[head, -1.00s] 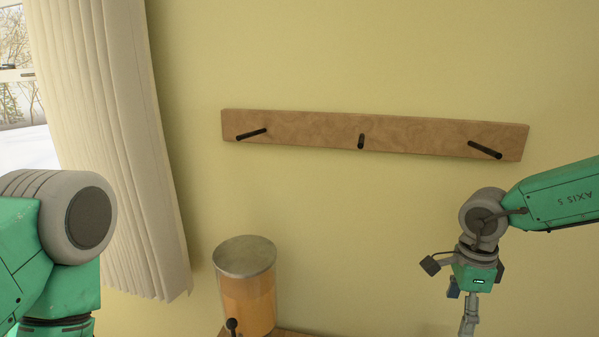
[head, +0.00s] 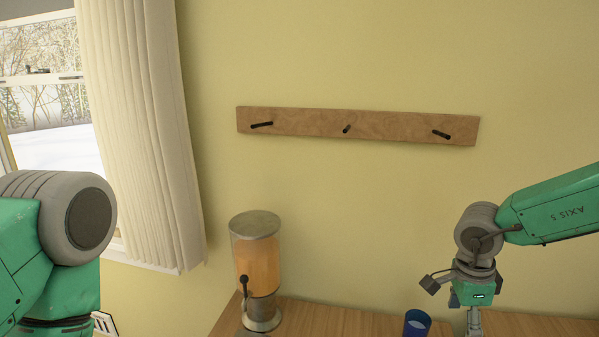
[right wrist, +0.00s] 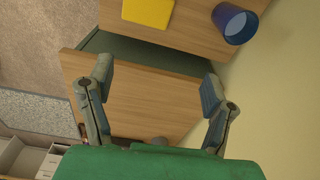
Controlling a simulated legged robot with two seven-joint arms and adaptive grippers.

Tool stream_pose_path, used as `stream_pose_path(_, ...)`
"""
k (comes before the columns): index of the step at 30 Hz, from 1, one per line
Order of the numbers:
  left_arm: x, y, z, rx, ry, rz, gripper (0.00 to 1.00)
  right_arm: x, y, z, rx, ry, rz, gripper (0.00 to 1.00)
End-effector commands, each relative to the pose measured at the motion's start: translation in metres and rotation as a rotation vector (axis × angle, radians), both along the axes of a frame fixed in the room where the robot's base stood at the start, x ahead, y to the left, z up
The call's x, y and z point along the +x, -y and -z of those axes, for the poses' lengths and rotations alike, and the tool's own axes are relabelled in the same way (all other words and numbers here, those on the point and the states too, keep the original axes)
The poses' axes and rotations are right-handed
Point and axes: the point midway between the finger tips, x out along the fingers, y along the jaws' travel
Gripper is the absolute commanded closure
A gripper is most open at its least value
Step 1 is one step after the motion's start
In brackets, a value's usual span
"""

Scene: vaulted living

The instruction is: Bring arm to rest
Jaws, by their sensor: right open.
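My right gripper (right wrist: 156,86) is open and empty in the right wrist view, its two fingers spread wide above a wooden surface (right wrist: 135,105). In the head view my right arm comes in from the right and bends down at the wrist; its fingertips are cut off by the lower edge. My left arm shows at the left edge of the head view, but its gripper is out of the picture.
A wooden rack (head: 380,127) with three dark pegs is on the yellow wall. A drink dispenser (head: 257,262) and a blue cup (head: 417,323) stand on a wooden top (head: 335,318). The cup (right wrist: 235,22) and a yellow object (right wrist: 148,12) show in the right wrist view.

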Motion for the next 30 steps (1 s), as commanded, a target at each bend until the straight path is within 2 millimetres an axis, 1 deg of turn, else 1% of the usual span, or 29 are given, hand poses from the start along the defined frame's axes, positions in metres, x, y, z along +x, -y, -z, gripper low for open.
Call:
stream_pose_path(1, 0.000, 0.000, 0.000, 0.000, 0.001, 0.000, 0.04, -0.004, 0.002, 0.009, -0.026, -0.004, -0.026, 0.27)
stream_pose_path(5, 0.001, 0.000, 0.000, 0.000, 0.001, 0.000, 0.04, -0.013, 0.009, 0.029, -0.100, 0.004, -0.102, 0.27)
stream_pose_path(11, 0.000, 0.000, 0.000, 0.000, 0.000, 0.000, 0.04, -0.035, 0.021, 0.065, -0.227, 0.018, -0.276, 0.27)
stream_pose_path(14, 0.000, 0.000, 0.000, 0.000, 0.000, 0.000, 0.04, -0.048, 0.025, 0.087, -0.291, 0.024, -0.402, 0.27)
stream_pose_path(17, 0.000, 0.000, 0.000, 0.000, 0.000, 0.000, 0.04, -0.069, 0.027, 0.114, -0.346, 0.029, -0.578, 0.27)
stream_pose_path(18, 0.000, 0.000, 0.000, 0.000, 0.000, 0.000, 0.04, -0.080, 0.026, 0.126, -0.361, 0.030, -0.666, 0.27)
stream_pose_path(20, 0.000, 0.000, 0.000, 0.000, 0.000, 0.000, 0.04, -0.101, 0.022, 0.144, -0.368, 0.031, -0.813, 0.27)
stream_pose_path(21, 0.000, 0.000, 0.000, 0.000, 0.000, 0.000, 0.04, -0.116, 0.019, 0.154, -0.363, 0.030, -0.911, 0.27)
stream_pose_path(23, 0.000, 0.000, 0.000, 0.000, 0.000, 0.000, 0.04, -0.142, 0.013, 0.169, -0.337, 0.026, -1.052, 0.27)
stream_pose_path(24, 0.000, 0.000, 0.000, 0.000, 0.000, 0.000, 0.04, -0.159, 0.009, 0.176, -0.313, 0.020, -1.139, 0.27)
stream_pose_path(26, 0.000, 0.000, 0.000, 0.000, 0.000, 0.000, 0.04, -0.185, 0.003, 0.186, -0.268, 0.010, -1.257, 0.27)
stream_pose_path(27, 0.000, 0.000, 0.000, 0.000, 0.000, 0.000, 0.04, -0.203, -0.002, 0.190, -0.233, 0.002, -1.327, 0.27)
stream_pose_path(29, 0.000, 0.000, 0.000, 0.000, 0.000, 0.000, 0.04, -0.228, -0.006, 0.195, -0.179, -0.012, -1.419, 0.27)
stream_pose_path(30, 0.000, 0.000, 0.000, 0.000, 0.000, 0.000, 0.04, -0.245, -0.009, 0.198, -0.139, -0.023, -1.474, 0.27)
